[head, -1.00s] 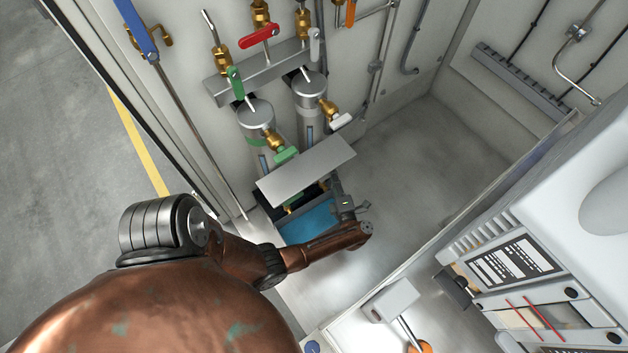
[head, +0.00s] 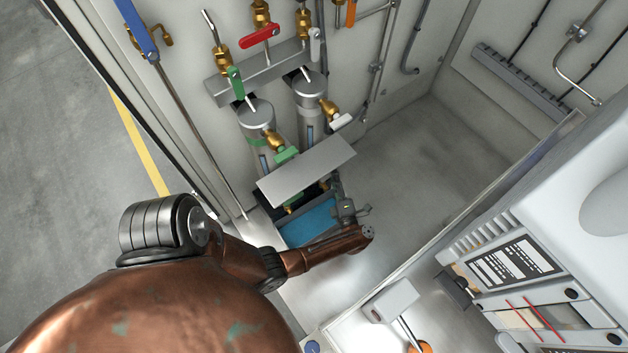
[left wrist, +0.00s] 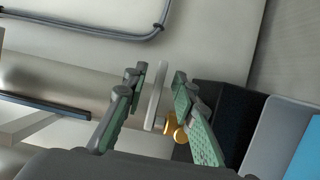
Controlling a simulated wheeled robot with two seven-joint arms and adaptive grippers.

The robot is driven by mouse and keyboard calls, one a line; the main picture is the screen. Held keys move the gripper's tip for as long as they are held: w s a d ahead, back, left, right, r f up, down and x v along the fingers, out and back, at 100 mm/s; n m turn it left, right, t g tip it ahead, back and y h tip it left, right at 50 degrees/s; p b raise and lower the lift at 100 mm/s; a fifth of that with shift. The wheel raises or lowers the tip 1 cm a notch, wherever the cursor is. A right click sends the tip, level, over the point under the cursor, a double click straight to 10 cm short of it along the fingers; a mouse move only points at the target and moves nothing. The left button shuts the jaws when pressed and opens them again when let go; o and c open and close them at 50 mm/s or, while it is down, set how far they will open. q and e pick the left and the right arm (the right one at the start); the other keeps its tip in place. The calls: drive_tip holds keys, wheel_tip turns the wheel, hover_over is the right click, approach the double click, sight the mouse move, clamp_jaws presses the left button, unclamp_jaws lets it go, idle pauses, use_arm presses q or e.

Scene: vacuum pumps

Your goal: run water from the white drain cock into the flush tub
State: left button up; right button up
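The flush tub (head: 308,224), blue inside, sits on the cabinet floor below the canisters, partly under a grey plate. In the left wrist view its blue part (left wrist: 302,145) shows at the right edge. The white drain cock (left wrist: 155,95) is a thin pale lever with a brass body (left wrist: 176,130). In the head view the plate and my arm hide it. My left gripper (left wrist: 156,78) is open, its green-padded fingers on either side of the lever, with gaps visible. In the head view the left gripper (head: 346,209) is beside the tub's right end. My right gripper is not in view.
The tilted grey plate (head: 306,170) covers part of the tub. Above it are two canisters with a green-handled valve (head: 286,155) and a white-handled valve (head: 341,121). A dark box (left wrist: 222,105) is close right of the fingers. The cabinet floor (head: 425,165) to the right is clear.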

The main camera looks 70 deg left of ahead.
use_arm(q)
drive_tip(key=shift+d, duration=0.3)
drive_tip(key=d, duration=0.6)
drive_tip(key=shift+s, duration=0.3)
idle(0.6)
